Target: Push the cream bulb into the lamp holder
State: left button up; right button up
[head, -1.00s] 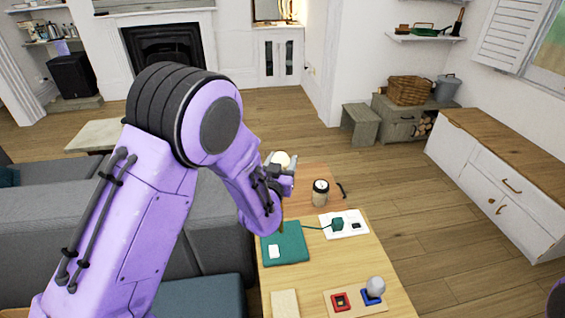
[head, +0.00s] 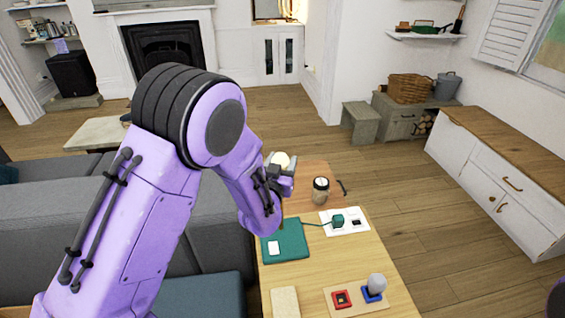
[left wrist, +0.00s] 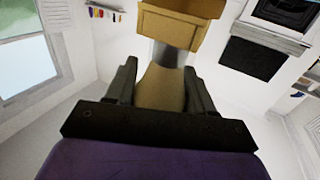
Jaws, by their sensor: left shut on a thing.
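My left gripper (head: 281,174) is shut on the cream bulb (head: 281,160), whose round top shows above the fingers in the head view, over the far left part of the table. In the left wrist view a tan body (left wrist: 160,88) sits between the two dark fingers (left wrist: 160,90). On a wooden board (head: 350,309) at the near end of the table are a red-framed holder (head: 341,299), with no bulb in it, and a blue-framed holder (head: 371,297) with a grey bulb (head: 377,283) upright in it. The held bulb is well away from both. My right gripper is not in view.
The table (head: 335,262) also bears a teal mat (head: 292,251) with a white piece (head: 274,247), a white plate (head: 337,230) with a green plug (head: 338,221), a lidded jar (head: 321,190) and a pale block (head: 285,300). A grey sofa (head: 60,205) stands left.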

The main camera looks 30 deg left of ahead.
pick_arm(q)
jog(key=shift+f, duration=0.4)
jog(key=o, duration=1.2)
jog(key=b+v, duration=0.2)
jog(key=v, duration=0.8)
jog(key=shift+s+d, duration=0.1)
jog(key=shift+s, duration=0.1)
jog(key=shift+c, duration=0.3)
